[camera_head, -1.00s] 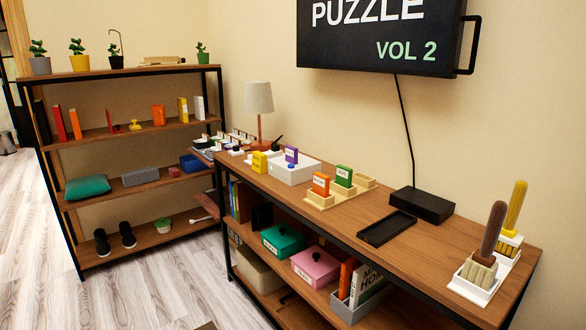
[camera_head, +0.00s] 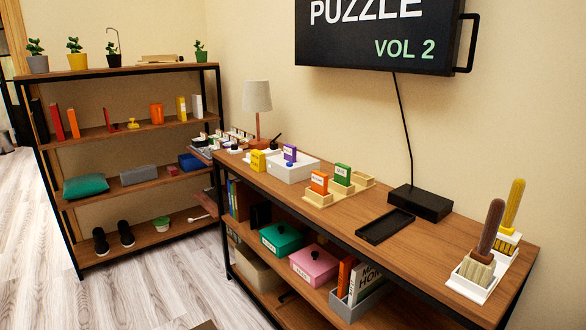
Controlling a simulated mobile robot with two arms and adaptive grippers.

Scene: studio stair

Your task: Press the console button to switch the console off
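A white console box (camera_head: 287,174) sits on the long wooden table, towards its far left part. A purple cartridge (camera_head: 290,153) stands upright at the console, and a small blue button (camera_head: 289,164) shows on its top just in front of the cartridge. The wall screen (camera_head: 380,30) above the table reads "PUZZLE VOL 2" on black. Neither of my grippers is in view.
A yellow cartridge (camera_head: 258,160) stands left of the console. Orange (camera_head: 319,182) and green (camera_head: 342,174) cartridges stand in a wooden holder to its right. A black box (camera_head: 420,203), an empty black tray (camera_head: 385,226) and upright brushes (camera_head: 487,235) follow. Floor (camera_head: 150,295) is open in front.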

